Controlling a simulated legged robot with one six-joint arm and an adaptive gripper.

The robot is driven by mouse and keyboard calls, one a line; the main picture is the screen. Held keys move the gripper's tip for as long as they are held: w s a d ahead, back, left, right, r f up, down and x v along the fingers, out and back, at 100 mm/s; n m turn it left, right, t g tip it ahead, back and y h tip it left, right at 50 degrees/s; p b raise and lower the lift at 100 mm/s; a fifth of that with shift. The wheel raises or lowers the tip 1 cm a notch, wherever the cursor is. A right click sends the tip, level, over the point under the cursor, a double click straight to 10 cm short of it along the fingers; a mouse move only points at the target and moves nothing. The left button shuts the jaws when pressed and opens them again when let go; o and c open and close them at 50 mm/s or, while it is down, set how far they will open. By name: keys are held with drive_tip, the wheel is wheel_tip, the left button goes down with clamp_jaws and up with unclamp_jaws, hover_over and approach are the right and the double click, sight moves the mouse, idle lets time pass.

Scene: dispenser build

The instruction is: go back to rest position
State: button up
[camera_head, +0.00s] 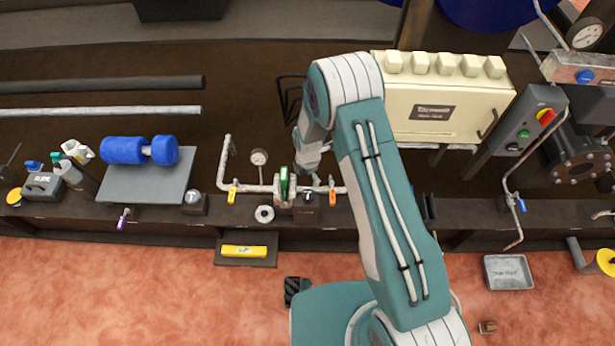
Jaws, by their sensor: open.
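My teal and white arm rises from the bottom and bends at the upper middle. From there its grey wrist points down toward the pipe run at the back. My gripper (315,178) is open, small in the picture and partly hidden by my arm. It is above or close to the pipe (258,188) with the green-handled valve (284,184); I cannot tell whether it touches it. I see nothing held in it.
A pressure gauge (259,157) stands left of the valve. Blue dumbbell-shaped part (125,150) lies on a grey plate at left. A cream box (430,112) and a switch panel (527,120) stand at right. A metal tray (508,272) is on the floor.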

drive_tip(key=s+d+r+m+t, duration=0.15)
drive_tip(key=r+m, duration=0.25)
drive_tip(key=r, duration=0.6)
drive_tip(key=s+d+r+m, duration=0.1)
drive_tip(key=d+r+m, duration=0.25)
drive_tip(key=r, duration=0.65)
drive_tip(key=s+d+r+m+t, duration=0.15)
drive_tip(key=r+m, duration=0.25)
drive_tip(key=r, duration=0.7)
drive_tip(key=s+d+r+m+t, duration=0.1)
drive_tip(key=s+d+r+m, duration=0.3)
drive_tip(key=s+r+m, duration=0.3)
drive_tip(key=s+d+r+m+t, duration=0.1)
drive_tip(key=s+d+r+m, duration=0.3)
drive_tip(key=s, duration=1)
wheel_tip(320, 180, up, 3)
drive_tip(key=m, duration=0.3)
drive_tip(key=shift+s+t, duration=0.15)
drive_tip(key=shift+t, duration=0.15)
